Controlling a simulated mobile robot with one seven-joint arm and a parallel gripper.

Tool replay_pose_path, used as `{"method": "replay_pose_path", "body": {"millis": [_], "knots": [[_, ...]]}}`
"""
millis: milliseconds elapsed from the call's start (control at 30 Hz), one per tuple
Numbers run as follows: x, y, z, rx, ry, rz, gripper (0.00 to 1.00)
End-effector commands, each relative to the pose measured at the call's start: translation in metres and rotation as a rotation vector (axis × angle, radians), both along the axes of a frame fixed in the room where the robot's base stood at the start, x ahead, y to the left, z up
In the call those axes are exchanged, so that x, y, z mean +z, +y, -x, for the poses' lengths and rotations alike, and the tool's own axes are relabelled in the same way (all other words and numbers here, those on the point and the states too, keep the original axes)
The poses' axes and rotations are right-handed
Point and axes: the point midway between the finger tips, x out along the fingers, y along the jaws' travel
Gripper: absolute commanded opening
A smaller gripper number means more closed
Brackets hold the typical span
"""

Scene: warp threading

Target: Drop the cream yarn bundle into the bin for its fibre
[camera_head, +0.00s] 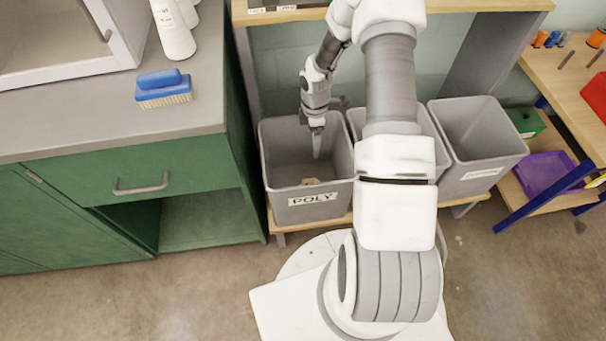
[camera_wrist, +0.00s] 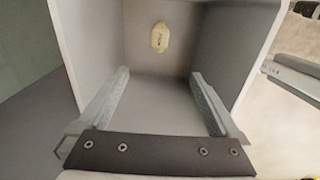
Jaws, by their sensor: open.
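The cream yarn bundle (camera_wrist: 160,37) lies on the floor of a grey bin in the wrist view, with a small dark label too small to read. In the head view it is a small tan shape (camera_head: 310,181) low inside the left grey bin (camera_head: 262,150), whose front is marked POLY. My gripper (camera_head: 317,148) reaches down into that bin. In the wrist view my gripper (camera_wrist: 160,76) is open, with nothing between its two fingers, and the bundle is apart from it, beyond the fingertips.
Two more grey bins stand to the right; the middle one is largely hidden by my arm, and the right one (camera_head: 480,150) has an unreadable label. A green cabinet (camera_head: 150,165) with a blue brush (camera_head: 164,87) on top stands left. A wooden bench (camera_head: 565,75) stands right.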

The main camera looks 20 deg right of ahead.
Motion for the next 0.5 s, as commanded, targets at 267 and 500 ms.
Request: {"method": "replay_pose_path", "body": {"millis": [267, 500], "knots": [[0.007, 0.0, 0.0, 0.0, -0.001, 0.0, 0.99], [0.053, -0.001, -0.001, -0.001, -0.004, 0.001, 0.99]]}}
